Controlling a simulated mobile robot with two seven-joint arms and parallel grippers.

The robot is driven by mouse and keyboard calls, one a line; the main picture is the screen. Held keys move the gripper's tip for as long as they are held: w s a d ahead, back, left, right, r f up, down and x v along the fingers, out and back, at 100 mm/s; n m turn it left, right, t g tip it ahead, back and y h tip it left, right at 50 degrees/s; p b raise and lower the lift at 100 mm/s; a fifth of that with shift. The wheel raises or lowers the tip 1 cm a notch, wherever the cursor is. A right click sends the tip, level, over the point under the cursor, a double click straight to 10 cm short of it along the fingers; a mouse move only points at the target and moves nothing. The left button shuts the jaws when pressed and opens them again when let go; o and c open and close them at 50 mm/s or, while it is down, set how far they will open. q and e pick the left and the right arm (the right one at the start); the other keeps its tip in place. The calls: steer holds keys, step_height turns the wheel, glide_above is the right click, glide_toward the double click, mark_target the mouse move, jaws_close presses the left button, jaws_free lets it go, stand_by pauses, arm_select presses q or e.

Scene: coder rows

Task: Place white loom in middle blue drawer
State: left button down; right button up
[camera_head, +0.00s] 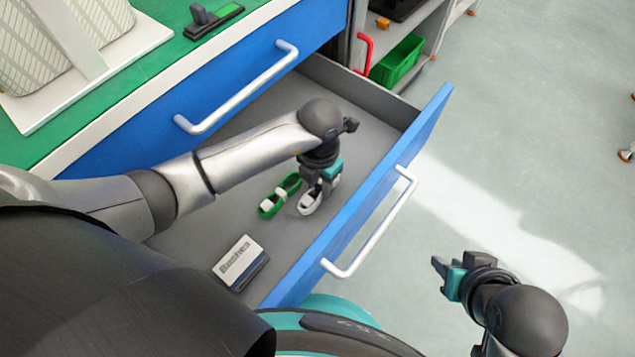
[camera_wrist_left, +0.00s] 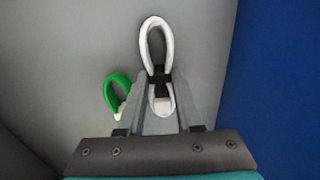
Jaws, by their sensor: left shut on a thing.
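The white loom (camera_head: 310,202) is a small white looped bundle inside the open blue drawer (camera_head: 405,140). My left gripper (camera_head: 318,188) reaches down into the drawer and is shut on the white loom. In the left wrist view the white loom (camera_wrist_left: 157,50) stands out between the fingertips (camera_wrist_left: 160,80), with a dark band at its middle. I cannot tell whether it touches the drawer floor. My right gripper (camera_head: 446,275) is outside the drawer at the lower right, above the floor, and its jaws look apart with nothing between them.
A green loom (camera_head: 268,206) lies in the drawer just left of my left gripper; a white-and-dark box (camera_head: 240,262) lies nearer. The closed blue drawer above (camera_head: 215,95) has a bar handle. A shelf with a green bin (camera_head: 398,62) stands behind.

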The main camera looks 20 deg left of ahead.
arm_select(q)
steer(key=shift+f, duration=0.15)
steer(key=c, duration=0.9)
jaws_free()
arm_select(e)
steer(key=shift+w+a, duration=0.2)
arm_select(q)
steer(key=shift+o, duration=0.2)
arm_select(e)
steer(key=shift+d, duration=0.1)
